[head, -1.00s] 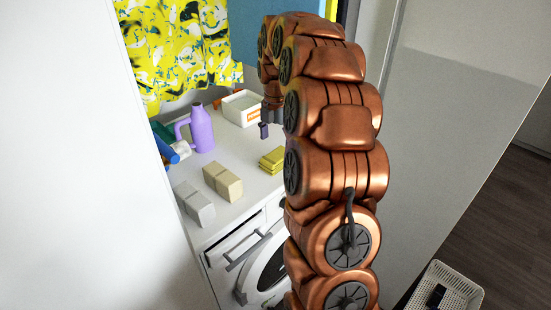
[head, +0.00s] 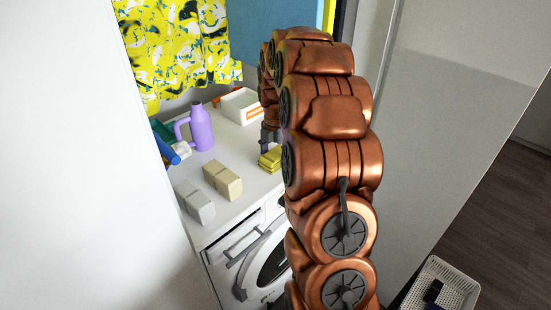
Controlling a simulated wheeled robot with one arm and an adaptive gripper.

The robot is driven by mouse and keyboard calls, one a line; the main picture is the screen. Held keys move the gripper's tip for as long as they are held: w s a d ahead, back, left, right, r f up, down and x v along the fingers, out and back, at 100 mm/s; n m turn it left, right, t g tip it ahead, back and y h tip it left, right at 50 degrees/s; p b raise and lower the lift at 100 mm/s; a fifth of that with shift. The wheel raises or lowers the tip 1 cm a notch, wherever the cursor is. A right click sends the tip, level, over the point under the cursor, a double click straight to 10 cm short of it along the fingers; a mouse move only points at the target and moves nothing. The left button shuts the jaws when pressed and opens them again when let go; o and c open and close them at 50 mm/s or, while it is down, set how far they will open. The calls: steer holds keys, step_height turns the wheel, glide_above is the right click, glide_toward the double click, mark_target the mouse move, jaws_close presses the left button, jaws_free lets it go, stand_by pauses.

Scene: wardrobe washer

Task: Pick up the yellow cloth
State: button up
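The yellow cloth (head: 270,159) is a small folded stack on the white top above the washer, towards its right side. My arm covers part of its right side. My gripper (head: 267,147) is just above or behind the cloth, mostly hidden by my arm. One dark finger part shows close to the cloth's upper edge. I cannot tell whether it touches the cloth, or whether the fingers are open or shut.
A purple jug (head: 200,128), a white box (head: 241,105), a beige block (head: 222,179) and a grey block (head: 195,202) stand on the white top (head: 235,205). The washer (head: 262,270) is below. White panels flank the space. A white basket (head: 440,287) is at lower right.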

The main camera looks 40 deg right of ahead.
mark_target(276, 154)
steer(key=c, duration=1.1)
steer(key=shift+w+r+b, duration=0.1)
steer(key=shift+r+b, duration=0.2)
steer(key=shift+r, duration=1.45)
steer(key=s+a+b, duration=0.1)
steer(key=s+a, duration=0.2)
steer(key=s, duration=0.1)
steer(key=s+a+r+b, duration=0.1)
steer(key=s+a, duration=0.2)
steer(key=s, duration=0.1)
steer(key=s+a+b, duration=0.1)
steer(key=s+a, duration=0.2)
steer(key=s, duration=0.2)
steer(key=shift+a+r, duration=0.2)
steer(key=shift+r, duration=0.05)
